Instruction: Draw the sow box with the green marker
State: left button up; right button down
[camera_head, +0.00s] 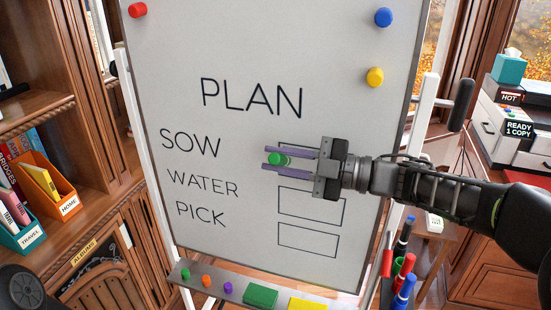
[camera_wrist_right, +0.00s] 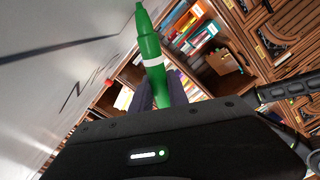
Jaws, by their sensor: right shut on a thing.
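The whiteboard (camera_head: 230,60) reads PLAN, with the rows SOW (camera_head: 190,142), WATER (camera_head: 203,183) and PICK (camera_head: 201,215). Box outlines stand to the right of WATER (camera_head: 335,214) and PICK (camera_head: 308,240). That gripper is shut on the green marker (camera_wrist_right: 151,50), which has a white band and a narrow green end pointing away from the gripper. I cannot tell whether the marker touches the board. My left gripper is out of view.
The board's tray (camera_head: 195,274) holds small coloured pieces, a green block (camera_head: 260,296) and a yellow block (camera_head: 306,304). Several markers (camera_head: 403,265) stand upright at the lower right. A bookcase (camera_head: 110,180) stands left, a printer (camera_head: 505,120) right.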

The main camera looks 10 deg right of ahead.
jog(key=shift+v, duration=1.85)
jog(key=shift+v, duration=2.05)
jog(key=b+v, duration=0.4)
jog(key=b, duration=0.3)
jog(key=shift+w+a, duration=0.1)
jog(key=shift+a, duration=0.05)
